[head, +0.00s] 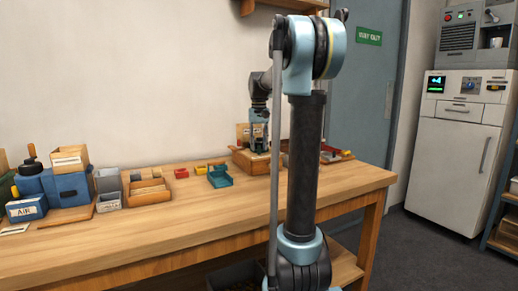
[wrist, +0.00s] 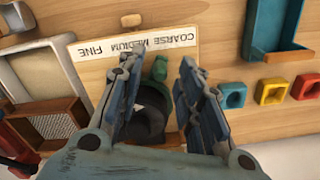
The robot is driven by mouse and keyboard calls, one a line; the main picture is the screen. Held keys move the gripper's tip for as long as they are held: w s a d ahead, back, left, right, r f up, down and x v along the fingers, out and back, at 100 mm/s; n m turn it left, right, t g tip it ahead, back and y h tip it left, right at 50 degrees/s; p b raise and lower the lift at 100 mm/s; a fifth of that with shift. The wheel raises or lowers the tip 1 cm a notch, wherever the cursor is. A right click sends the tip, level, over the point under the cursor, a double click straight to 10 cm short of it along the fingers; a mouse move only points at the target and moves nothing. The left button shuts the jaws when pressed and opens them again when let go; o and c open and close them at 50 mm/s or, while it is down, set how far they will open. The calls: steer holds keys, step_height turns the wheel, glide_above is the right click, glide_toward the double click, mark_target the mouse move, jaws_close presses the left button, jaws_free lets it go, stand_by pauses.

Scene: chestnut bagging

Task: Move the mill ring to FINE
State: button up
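The mill (wrist: 95,75) is a wooden block with a white label strip (wrist: 140,46) reading COARSE, MEDIUM, FINE, upside down in the wrist view, with FINE at the left. The dark mill ring (wrist: 150,108) has a green lug (wrist: 159,69) pointing to the label, roughly between MEDIUM and COARSE; the exact setting is hard to tell. My gripper (wrist: 160,66) is open, one finger on each side of the lug and ring. Contact cannot be told. The fingers hide the ring's sides. In the head view my gripper (head: 259,146) is down at the mill on the bench.
A teal tray (wrist: 275,30) and blue, yellow and red small cups (wrist: 271,91) lie right of the mill in the wrist view. A framed tray (wrist: 35,75) and mesh box (wrist: 45,124) sit close at its left. The bench (head: 190,210) has clear room in front.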

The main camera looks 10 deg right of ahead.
steer(key=shift+f, duration=0.65)
jaws_close()
steer(key=shift+a, duration=0.1)
